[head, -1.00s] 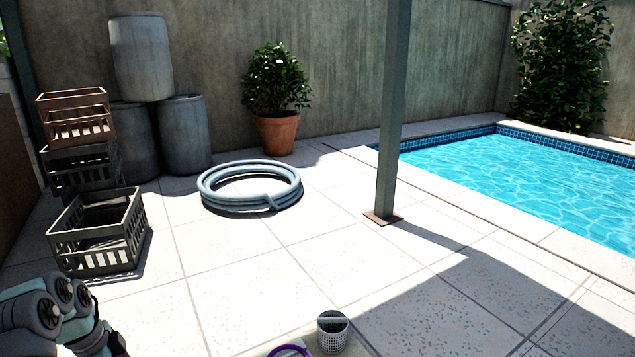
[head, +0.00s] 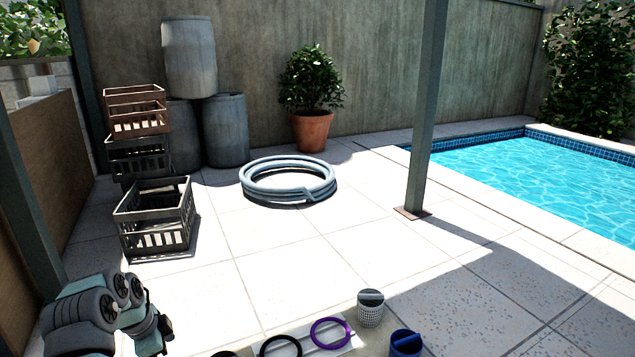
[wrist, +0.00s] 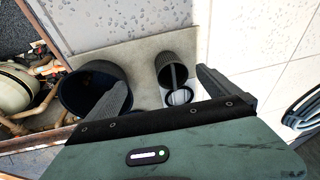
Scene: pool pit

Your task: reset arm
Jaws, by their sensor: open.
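My gripper (wrist: 165,88) is open, its two dark fingers spread apart in the wrist view with nothing held between them. In the head view, my arm (head: 85,318) is folded at the lower left; the gripper's fingers cannot be made out there.
Crates (head: 155,240) stand left, a coiled hose (head: 289,196) and a post (head: 424,120) farther back. A pit with pipes (wrist: 45,100) opens left in the wrist view.

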